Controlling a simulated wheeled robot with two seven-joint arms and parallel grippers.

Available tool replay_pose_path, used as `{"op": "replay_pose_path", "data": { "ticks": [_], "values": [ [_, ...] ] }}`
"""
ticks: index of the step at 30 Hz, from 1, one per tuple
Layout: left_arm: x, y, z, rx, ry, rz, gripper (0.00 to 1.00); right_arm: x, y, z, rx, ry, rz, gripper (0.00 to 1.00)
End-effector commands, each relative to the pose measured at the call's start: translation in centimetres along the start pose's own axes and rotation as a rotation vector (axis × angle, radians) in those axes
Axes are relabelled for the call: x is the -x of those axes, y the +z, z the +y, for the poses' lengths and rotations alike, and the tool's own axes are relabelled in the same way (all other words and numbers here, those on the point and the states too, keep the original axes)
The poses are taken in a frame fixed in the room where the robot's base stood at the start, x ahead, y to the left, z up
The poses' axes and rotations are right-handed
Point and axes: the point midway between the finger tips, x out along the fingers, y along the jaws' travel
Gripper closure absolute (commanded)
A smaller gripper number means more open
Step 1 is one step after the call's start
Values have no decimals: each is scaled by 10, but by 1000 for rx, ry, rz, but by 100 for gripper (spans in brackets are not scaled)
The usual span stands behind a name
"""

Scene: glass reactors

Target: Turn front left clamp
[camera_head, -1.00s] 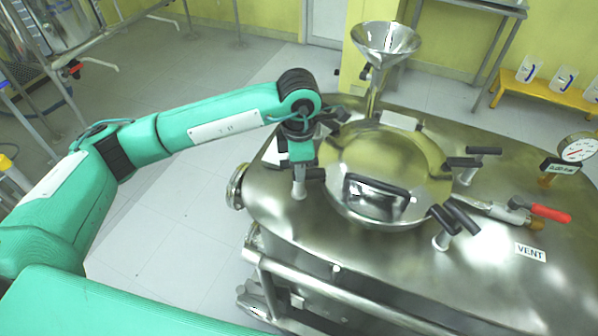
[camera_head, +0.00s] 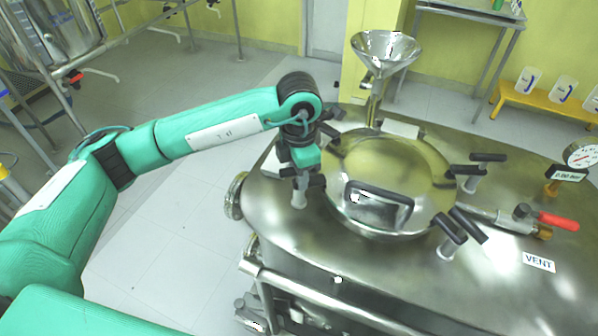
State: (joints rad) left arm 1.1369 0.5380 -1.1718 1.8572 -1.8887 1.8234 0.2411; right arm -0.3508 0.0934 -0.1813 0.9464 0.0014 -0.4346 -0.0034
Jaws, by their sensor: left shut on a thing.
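The front left clamp (camera_head: 299,198) stands at the left edge of the round lid (camera_head: 390,160) on the steel vessel. Its metal post shows below my left gripper (camera_head: 302,177), and part of its black handle is hidden by the gripper. My left gripper points down over the clamp and is shut on it. The lid has a black-gripped handle (camera_head: 380,194) at its front. Another clamp (camera_head: 452,238) stands at the lid's front right, with two black bars. My right gripper is not in view.
Further clamps stand at the lid's right (camera_head: 473,178) and back left (camera_head: 328,122). A steel funnel (camera_head: 385,50) rises behind the lid. A red-handled valve (camera_head: 556,221), a VENT label (camera_head: 538,262) and a gauge (camera_head: 581,155) lie to the right.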

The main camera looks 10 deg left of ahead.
Motion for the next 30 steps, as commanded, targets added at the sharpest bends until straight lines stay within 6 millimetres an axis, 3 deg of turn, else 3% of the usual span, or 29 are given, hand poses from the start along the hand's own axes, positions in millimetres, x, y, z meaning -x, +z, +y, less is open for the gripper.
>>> {"op": "replay_pose_path", "data": {
  "ticks": [1, 2, 3, 12, 16, 20, 30],
  "values": [
    [1, 0, 1, 3, 2, -2, 93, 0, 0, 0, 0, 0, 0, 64],
    [1, 0, 1, 3, 2, -2, 66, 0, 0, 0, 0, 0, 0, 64],
    [1, 0, 1, 3, 2, -2, 58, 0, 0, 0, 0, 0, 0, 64],
    [1, 0, 0, 1, 1, -1, 58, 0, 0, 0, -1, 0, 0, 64],
    [11, 0, 1, 1, 2, -2, 58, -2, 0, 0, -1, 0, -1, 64],
    [34, 1, 1, 0, 3, -3, 58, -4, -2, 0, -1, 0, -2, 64],
    [110, 1, 1, 1, 4, -4, 58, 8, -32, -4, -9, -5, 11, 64]
  ]
}}
